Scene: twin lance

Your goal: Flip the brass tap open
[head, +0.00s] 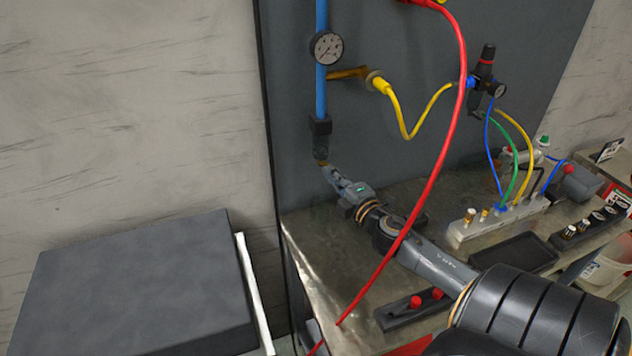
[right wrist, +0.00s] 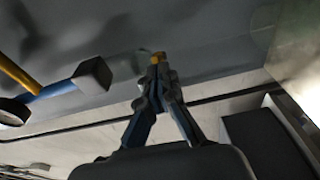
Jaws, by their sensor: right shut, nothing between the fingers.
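A blue pipe (head: 321,90) runs down the dark panel and ends in a dark block (head: 320,124); the block also shows in the right wrist view (right wrist: 93,73). A small brass-coloured piece (head: 321,163), likely part of the tap, shows below the block. My right gripper (head: 328,170) is shut and empty, its tips right at this piece. In the right wrist view the brass piece (right wrist: 158,57) shows just beyond the closed fingertips (right wrist: 157,68); I cannot tell whether they touch. The tap's body is mostly hidden or too small to make out. My left gripper is out of view.
A pressure gauge (head: 327,48) sits on the pipe, with a brass branch (head: 348,73) and yellow hose (head: 397,112) beside it. A red hose (head: 440,160) hangs across my right arm. The bench (head: 315,250) holds a manifold (head: 470,228). A dark box (head: 135,285) stands left.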

